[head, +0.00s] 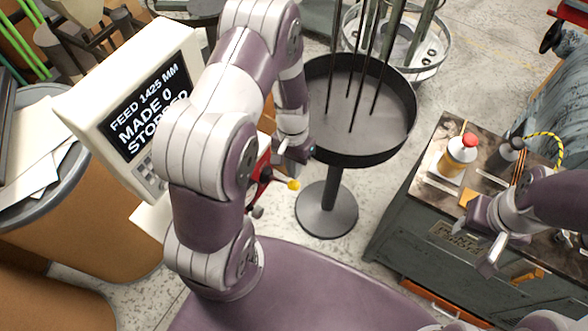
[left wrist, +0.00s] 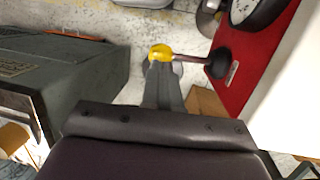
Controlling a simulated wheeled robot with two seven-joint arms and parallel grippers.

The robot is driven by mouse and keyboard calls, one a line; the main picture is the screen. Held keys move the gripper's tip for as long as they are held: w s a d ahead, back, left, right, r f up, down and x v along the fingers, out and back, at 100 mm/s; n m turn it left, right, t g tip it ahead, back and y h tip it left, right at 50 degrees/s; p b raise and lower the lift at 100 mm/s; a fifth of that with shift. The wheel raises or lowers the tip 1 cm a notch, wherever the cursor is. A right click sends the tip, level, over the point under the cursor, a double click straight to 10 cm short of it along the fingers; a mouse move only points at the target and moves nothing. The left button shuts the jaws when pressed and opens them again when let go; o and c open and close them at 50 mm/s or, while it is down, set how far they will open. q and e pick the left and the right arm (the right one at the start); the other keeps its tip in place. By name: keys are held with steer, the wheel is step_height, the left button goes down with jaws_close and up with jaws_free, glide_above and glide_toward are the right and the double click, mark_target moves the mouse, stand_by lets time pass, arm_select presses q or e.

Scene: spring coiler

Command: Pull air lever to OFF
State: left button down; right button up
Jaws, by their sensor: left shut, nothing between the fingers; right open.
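The air lever has a yellow knob (head: 294,185) on a short dark shaft, sticking out to the right from a red panel (head: 262,172) on the machine. In the left wrist view the yellow knob (left wrist: 160,52) shows just beyond the fingertips, and the shaft runs right to a black boot (left wrist: 218,64) on the red panel (left wrist: 243,65). My left gripper (head: 300,157) is shut and empty just above the knob in the head view; its fingers (left wrist: 162,72) point at it. I cannot tell if they touch. My right gripper (head: 492,256) is open and empty by the grey cabinet.
The machine's display (head: 145,108) reads STOPPED. A round dark tray on a stand (head: 360,110) is behind the lever. A grey cabinet (head: 425,205) at the right carries a red-capped bottle (head: 458,155). A gauge (left wrist: 255,8) sits on the red panel. Bare floor lies between stand and cabinet.

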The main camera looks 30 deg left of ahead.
arm_select(q)
steer(key=shift+x, duration=0.8)
steer(key=shift+d+f, duration=0.1)
step_height(320, 180, down, 7)
steer(key=d+b, duration=0.3)
steer(key=b, duration=0.1)
steer(key=shift+f+b, duration=0.15)
steer(key=shift+b, duration=0.25)
steer(key=shift+s, duration=0.15)
